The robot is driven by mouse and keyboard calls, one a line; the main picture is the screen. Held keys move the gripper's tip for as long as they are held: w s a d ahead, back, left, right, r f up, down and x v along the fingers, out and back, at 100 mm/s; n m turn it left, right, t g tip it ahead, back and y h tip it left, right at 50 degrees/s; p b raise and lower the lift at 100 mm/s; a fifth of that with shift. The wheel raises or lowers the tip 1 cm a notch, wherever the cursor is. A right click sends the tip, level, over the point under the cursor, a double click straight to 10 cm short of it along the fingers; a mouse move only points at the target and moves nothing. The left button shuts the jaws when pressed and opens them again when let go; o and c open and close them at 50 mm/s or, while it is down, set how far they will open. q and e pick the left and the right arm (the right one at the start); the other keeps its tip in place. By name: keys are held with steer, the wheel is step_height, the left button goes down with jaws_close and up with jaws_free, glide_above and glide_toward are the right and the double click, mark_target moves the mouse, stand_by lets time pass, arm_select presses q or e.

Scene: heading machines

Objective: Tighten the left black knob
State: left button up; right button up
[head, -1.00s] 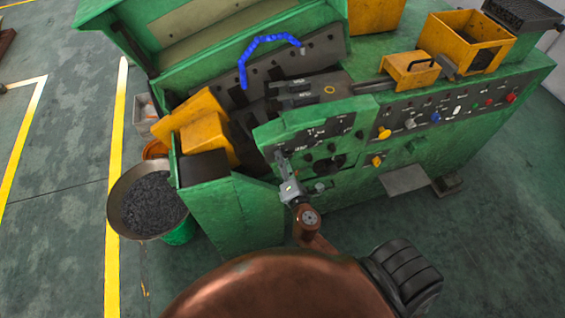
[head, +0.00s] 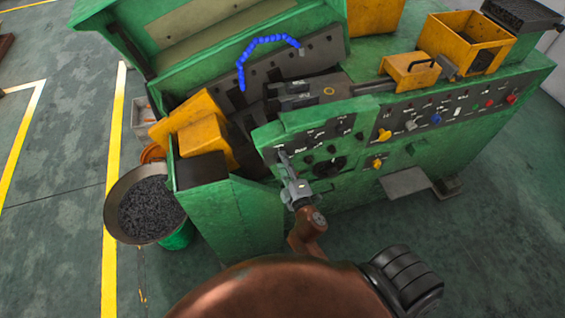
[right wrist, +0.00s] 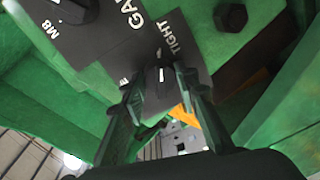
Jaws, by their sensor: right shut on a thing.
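The black knob (right wrist: 160,74) shows in the right wrist view, with a white pointer mark on its face. It sits on a dark label plate beside the word "TIGHT". My right gripper (right wrist: 158,92) has its two fingers around this knob, one on each side, and is shut on it. In the head view my right gripper (head: 284,160) reaches the left end of the green machine's front panel, and its fingers hide the knob there. My left gripper is in neither view.
Another black knob (right wrist: 72,8) is near the "M8" mark, and a dark round part (right wrist: 231,17) is at upper right. The green machine (head: 235,215) carries yellow knobs (head: 384,135) and yellow boxes (head: 462,38). A bowl of small dark parts (head: 148,207) stands at left.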

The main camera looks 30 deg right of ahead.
stand_by(0.3)
steer(key=o, duration=1.1)
steer(key=shift+o, duration=0.2)
steer(key=shift+s, duration=0.1)
steer(key=v, duration=0.7)
steer(key=shift+s, duration=0.15)
